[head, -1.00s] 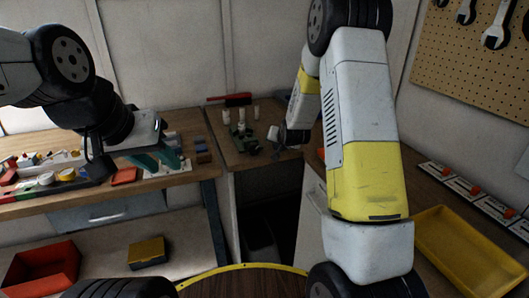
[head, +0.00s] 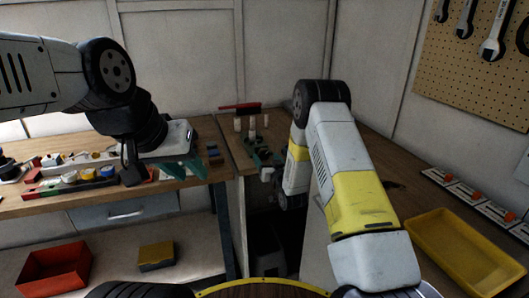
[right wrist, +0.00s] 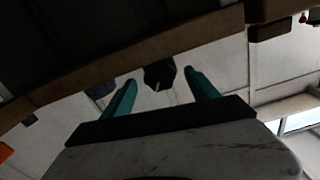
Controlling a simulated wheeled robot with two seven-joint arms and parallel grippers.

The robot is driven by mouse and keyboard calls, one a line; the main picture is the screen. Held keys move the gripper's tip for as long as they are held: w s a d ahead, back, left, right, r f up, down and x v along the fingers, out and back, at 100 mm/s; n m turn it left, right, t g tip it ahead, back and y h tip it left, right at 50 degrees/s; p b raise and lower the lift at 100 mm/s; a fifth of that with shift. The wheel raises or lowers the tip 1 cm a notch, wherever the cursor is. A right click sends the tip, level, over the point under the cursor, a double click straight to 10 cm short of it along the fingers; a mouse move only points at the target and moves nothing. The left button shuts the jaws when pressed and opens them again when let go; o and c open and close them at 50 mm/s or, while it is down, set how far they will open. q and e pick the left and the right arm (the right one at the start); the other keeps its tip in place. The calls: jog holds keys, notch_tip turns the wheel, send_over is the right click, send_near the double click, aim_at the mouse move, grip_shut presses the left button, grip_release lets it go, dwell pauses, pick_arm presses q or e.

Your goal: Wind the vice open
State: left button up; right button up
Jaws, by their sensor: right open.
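The vice (head: 262,156) is a small greenish shape on the corner bench in the head view, partly hidden by my right arm. My right gripper (right wrist: 160,77) shows two teal fingers spread apart in the right wrist view. A dark knob-like part (right wrist: 160,74) shows between its fingertips; I cannot tell whether it belongs to the vice or whether the fingers touch it. In the head view the right hand is mostly hidden at the bench's front edge. My left gripper (head: 186,170) hangs over the left bench, its teal fingers apart and seemingly empty.
The left bench (head: 120,198) carries several small coloured parts. A red bin (head: 55,268) and a yellow box (head: 156,256) sit on its lower shelf. A yellow tray (head: 465,250) lies on the right bench. Pale pegs (head: 252,125) stand behind the vice.

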aim_at(265, 155)
jog(key=shift+x, duration=1.7)
jog(key=shift+c, duration=0.4)
jog(key=c, duration=1.3)
jog(key=shift+n, duration=3.4)
